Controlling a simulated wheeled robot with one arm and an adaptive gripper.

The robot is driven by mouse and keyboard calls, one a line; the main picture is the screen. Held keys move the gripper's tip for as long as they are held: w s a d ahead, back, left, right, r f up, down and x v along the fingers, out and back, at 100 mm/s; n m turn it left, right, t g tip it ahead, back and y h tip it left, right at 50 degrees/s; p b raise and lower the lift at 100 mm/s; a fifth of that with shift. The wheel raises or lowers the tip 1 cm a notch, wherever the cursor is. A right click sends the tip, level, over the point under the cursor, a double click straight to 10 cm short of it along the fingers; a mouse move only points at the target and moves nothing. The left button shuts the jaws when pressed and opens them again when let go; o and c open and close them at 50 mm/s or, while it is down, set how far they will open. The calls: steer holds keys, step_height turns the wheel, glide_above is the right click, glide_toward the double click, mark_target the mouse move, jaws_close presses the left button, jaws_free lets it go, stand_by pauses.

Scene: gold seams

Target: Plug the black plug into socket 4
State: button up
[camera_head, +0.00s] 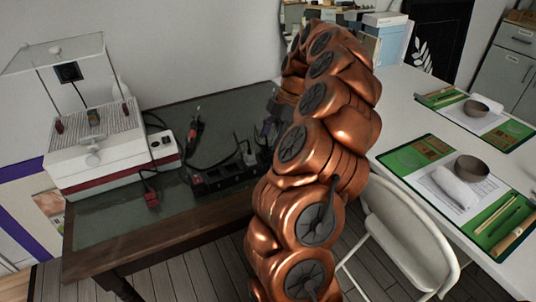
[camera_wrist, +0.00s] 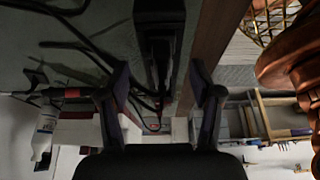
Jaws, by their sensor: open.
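A black power strip (camera_head: 225,177) lies on the dark table, its right end hidden behind my arm. I cannot read socket numbers on it. Dark plugs and cables (camera_head: 245,152) crowd around its right part; I cannot tell which is the black plug. My gripper is mostly hidden by my arm in the head view. In the wrist view my gripper (camera_wrist: 163,98) is open, with a finger on either side of a long black shape (camera_wrist: 160,45), which may be the strip or a plug on it. No grip on it shows.
The dark table (camera_head: 130,215) also holds a white and red machine (camera_head: 100,150), a red plug (camera_head: 152,199) and a red-and-black tool-like item (camera_head: 195,130). A white table (camera_head: 400,90) with place settings and a white chair (camera_head: 410,235) stand right. The table's front left is clear.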

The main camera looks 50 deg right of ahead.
mark_target(268, 148)
steer(key=shift+x, duration=2.15)
steer(key=shift+s+a, duration=0.15)
steer(key=shift+r, duration=0.1)
jaws_close()
steer(key=shift+r, duration=1.3)
steer(key=shift+s+a+r, duration=0.1)
steer(key=shift+s+r, duration=0.05)
steer(key=shift+r, duration=0.35)
steer(key=s+a+r+b, duration=0.1)
steer(key=s+a+b, duration=0.1)
steer(key=s+a, duration=0.7)
steer(key=s, duration=0.3)
steer(key=shift+s+a+r, duration=0.2)
steer(key=shift+s, duration=0.05)
